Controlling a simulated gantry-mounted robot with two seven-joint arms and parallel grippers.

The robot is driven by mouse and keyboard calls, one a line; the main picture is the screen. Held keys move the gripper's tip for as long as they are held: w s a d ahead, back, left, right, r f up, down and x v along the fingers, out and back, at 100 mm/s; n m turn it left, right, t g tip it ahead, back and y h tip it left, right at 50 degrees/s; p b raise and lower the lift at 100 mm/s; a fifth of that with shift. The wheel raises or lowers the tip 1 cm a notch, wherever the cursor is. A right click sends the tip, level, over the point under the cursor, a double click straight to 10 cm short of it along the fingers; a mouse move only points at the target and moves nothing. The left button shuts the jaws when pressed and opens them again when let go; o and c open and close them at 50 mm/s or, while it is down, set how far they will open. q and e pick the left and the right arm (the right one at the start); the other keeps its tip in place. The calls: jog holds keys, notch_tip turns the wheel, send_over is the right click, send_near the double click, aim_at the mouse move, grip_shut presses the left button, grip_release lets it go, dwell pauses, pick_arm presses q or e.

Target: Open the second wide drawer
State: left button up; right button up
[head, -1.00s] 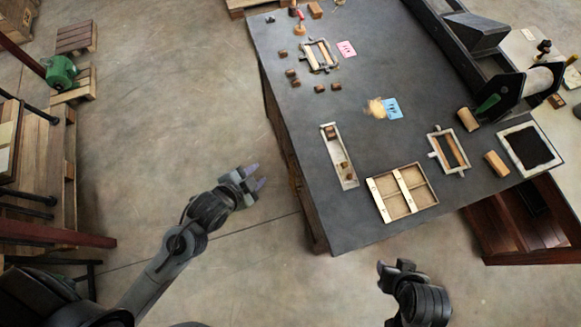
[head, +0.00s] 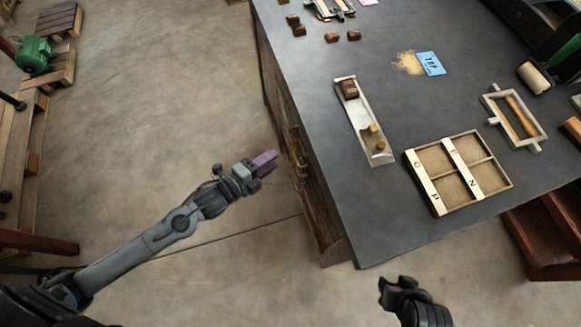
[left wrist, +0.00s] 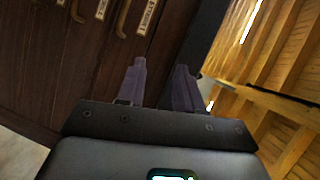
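The wooden drawer cabinet under the dark table shows its front in the left wrist view (left wrist: 75,60): dark wood with brass handles (left wrist: 122,20) and pale label plates (left wrist: 147,16). The label text is too small to read, and I cannot tell which is the second wide drawer. In the head view its front (head: 290,150) is steeply foreshortened. My left gripper (head: 265,160) is beside the cabinet front, apart from it, its purple fingers pointing toward it. In the left wrist view the fingers (left wrist: 161,75) are apart with nothing between them. My right gripper (head: 392,286) is near the table's front corner.
The dark tabletop (head: 340,205) holds a compartmented wooden tray (head: 462,172), a metal galley (head: 362,120), a framed chase (head: 515,118) and a blue card (head: 430,63). Reddish wooden steps (head: 545,235) stand at the right.

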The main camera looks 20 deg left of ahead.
pick_arm(q)
jog(key=w+a+f+m+b, duration=0.1)
jog(key=w+a+f+b, duration=0.1)
jog(key=f+b, duration=0.65)
jog(key=w+a+f+m+b, duration=0.1)
jog(key=f+m+b, duration=0.1)
jog(key=f+b, duration=0.65)
jog(key=b+x, duration=0.3)
jog(key=x, duration=0.8)
jog(key=shift+h+b, duration=0.3)
jog(key=shift+b, duration=0.1)
jog(key=shift+r, duration=0.1)
jog(key=shift+c, duration=0.3)
grip_shut()
